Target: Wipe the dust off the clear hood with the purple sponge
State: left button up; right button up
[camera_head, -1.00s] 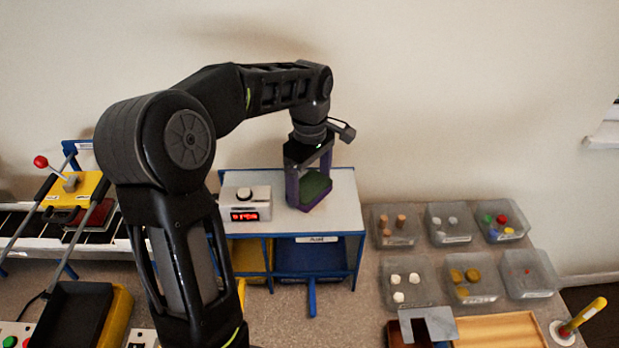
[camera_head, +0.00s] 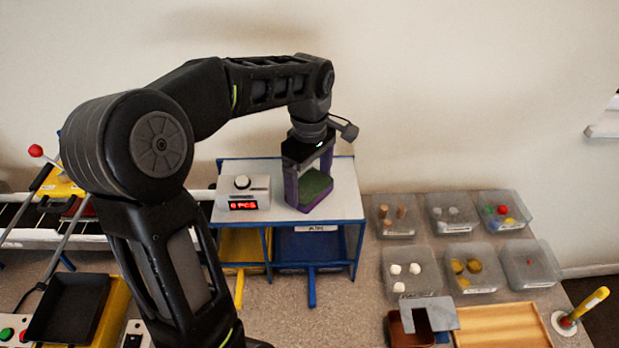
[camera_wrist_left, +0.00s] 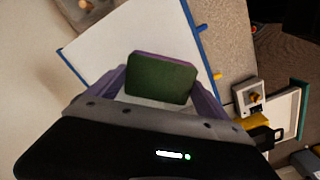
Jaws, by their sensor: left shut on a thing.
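The purple sponge (camera_head: 316,184) has a green face. It also shows in the wrist view (camera_wrist_left: 160,78), with the green face toward the camera. My left gripper (camera_head: 311,190) points down and is shut on the sponge between its two purple fingers. It holds the sponge at the white top (camera_head: 345,203) of a blue-framed stand; whether the sponge touches that top I cannot tell. I cannot make out a clear hood or any dust in these views. My right gripper is not in view.
A white box with a red display (camera_head: 243,205) stands close left of the sponge. Several clear bins (camera_head: 411,285) with small pieces are at the right. A wooden tray (camera_head: 500,308) lies in front of them. A machine with a red-knobbed lever (camera_head: 36,150) is at the left.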

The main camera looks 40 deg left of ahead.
aim_at(310, 198)
pick_arm(q)
jog(key=shift+s+d+f, duration=0.15)
jog(key=shift+s+f, duration=0.05)
jog(key=shift+s+d+b, duration=0.35)
jog(key=shift+s+d, duration=0.15)
jog(key=shift+s, duration=0.1)
jog(key=shift+s+d+r, duration=0.1)
jog(key=shift+s+d, duration=0.5)
jog(key=shift+s, duration=0.15)
jog(key=shift+r, duration=0.2)
jog(key=shift+w+a, duration=0.1)
jog(key=shift+w, duration=0.05)
jog(key=shift+w+a, duration=0.3)
jog(key=shift+w, duration=0.1)
jog(key=shift+w+a+f+p, duration=0.1)
jog(key=shift+w+a+p, duration=0.45)
jog(key=shift+w+a, duration=0.3)
